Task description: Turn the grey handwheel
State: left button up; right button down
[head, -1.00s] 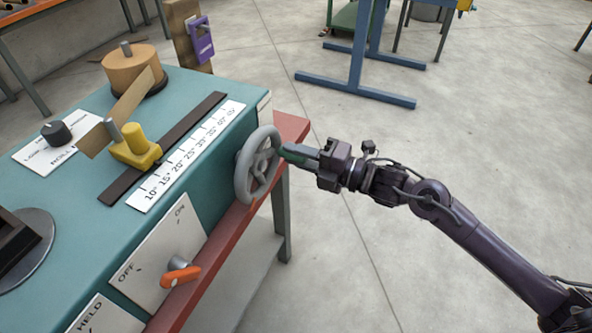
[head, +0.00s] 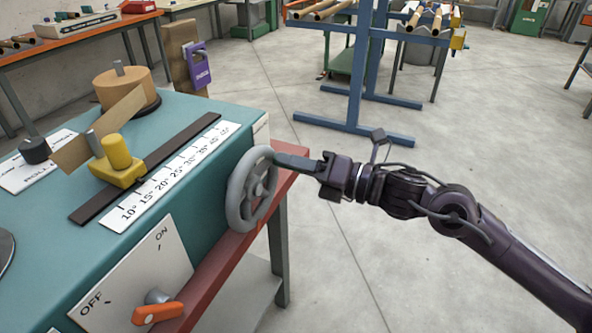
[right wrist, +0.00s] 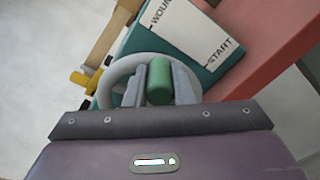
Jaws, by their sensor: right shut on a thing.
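The grey handwheel (head: 232,200) is on the end of the teal winder, at the right side of the bench. It also shows in the right wrist view (right wrist: 119,73), partly hidden by my fingers. My right gripper (head: 282,160) reaches in from the right to the wheel's upper right rim. In the right wrist view its fingers (right wrist: 159,84) are shut around a green handle (right wrist: 159,80) standing out from the wheel. In the head view the fingers hide this handle. My left gripper is not in view.
A yellow block (head: 118,168) sits on a dark rail beside a white number scale (head: 172,172). An orange switch lever (head: 157,313) is on the front panel. A red ledge (head: 215,258) runs under the wheel. A blue stand (head: 357,90) is behind; the floor at right is clear.

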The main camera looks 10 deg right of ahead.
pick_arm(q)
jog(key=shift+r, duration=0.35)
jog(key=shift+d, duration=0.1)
pick_arm(e)
jog(key=c, duration=1.2)
grip_release()
jog(key=shift+c, duration=0.2)
